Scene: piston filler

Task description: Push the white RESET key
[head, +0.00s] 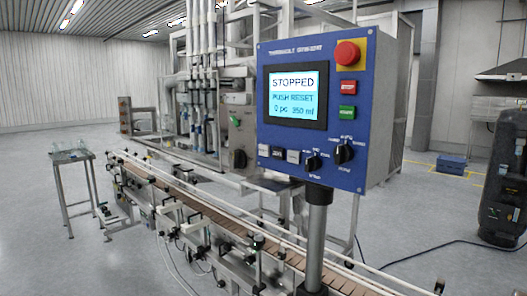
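A blue control panel (315,108) stands on a grey post (314,235) right of centre. Its screen (295,96) reads "STOPPED", "PUSH RESET" and "0 pc 350 ml". A row of small keys lies below the screen. The right one (293,156) looks white, and a pale one (264,150) sits at the left end. Their labels are too small to read, so I cannot tell which is RESET. Neither of my grippers is in view.
The panel also has a red mushroom button (347,54), a red key (347,87), a green key (347,113) and two black knobs (344,153). A conveyor (215,208) runs below and behind it. A small table (73,157) stands left. Open floor lies front left.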

